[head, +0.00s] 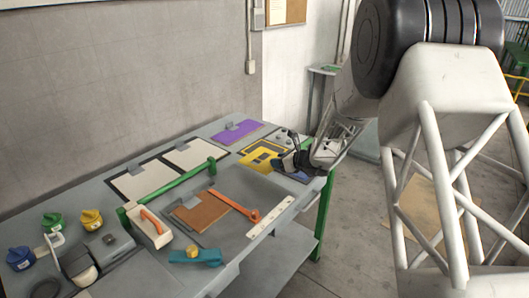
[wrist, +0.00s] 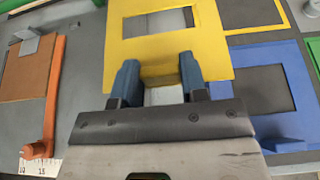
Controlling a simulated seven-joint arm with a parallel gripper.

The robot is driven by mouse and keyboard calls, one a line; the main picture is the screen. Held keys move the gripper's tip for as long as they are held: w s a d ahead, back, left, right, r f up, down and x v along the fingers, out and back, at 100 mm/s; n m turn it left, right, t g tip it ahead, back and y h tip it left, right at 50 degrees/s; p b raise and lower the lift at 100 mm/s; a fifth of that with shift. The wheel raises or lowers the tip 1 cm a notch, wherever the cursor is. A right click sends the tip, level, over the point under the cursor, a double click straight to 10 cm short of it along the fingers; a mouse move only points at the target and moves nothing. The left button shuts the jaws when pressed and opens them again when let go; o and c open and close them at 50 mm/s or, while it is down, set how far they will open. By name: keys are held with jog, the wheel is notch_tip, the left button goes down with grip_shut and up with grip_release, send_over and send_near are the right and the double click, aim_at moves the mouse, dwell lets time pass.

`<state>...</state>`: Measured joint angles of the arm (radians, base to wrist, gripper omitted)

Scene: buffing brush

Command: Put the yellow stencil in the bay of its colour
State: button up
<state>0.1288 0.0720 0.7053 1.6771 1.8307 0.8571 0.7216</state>
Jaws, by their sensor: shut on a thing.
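The yellow stencil (wrist: 215,45) is a flat plate with a rectangular opening. My gripper (wrist: 158,85) is shut on its near edge, with one dark blue finger at each side of a yellow tab. In the head view the stencil (head: 262,147) shows at the far right part of the bench, beside my gripper (head: 293,163). A thin yellow outline, the yellow bay (wrist: 283,14), shows at the upper right of the wrist view, beyond the stencil and to its right. I cannot tell whether the stencil touches the bench.
A blue frame-shaped plate (wrist: 243,75) lies right of the stencil. A purple plate (head: 234,131) and pale plates (head: 143,179) lie along the back. A green rail (head: 172,187), a brown board (head: 202,211) and an orange-handled tool (head: 240,208) lie left of my gripper.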

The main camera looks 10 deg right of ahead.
jog(key=shift+w+d+f, duration=0.25)
jog(key=shift+w+d, duration=0.05)
jog(key=shift+d, duration=0.3)
jog(key=shift+w+d+f, duration=0.2)
jog(key=shift+w+d, duration=0.05)
jog(key=shift+d, duration=0.35)
jog(key=shift+w, duration=0.1)
jog(key=w, duration=0.5)
jog(key=w+f, duration=0.1)
jog(key=w, duration=0.9)
jog(key=shift+w+f, duration=0.25)
jog(key=shift+w, duration=0.15)
jog(key=shift+f, duration=1.75)
jog(key=shift+f, duration=0.1)
jog(key=o, duration=0.9)
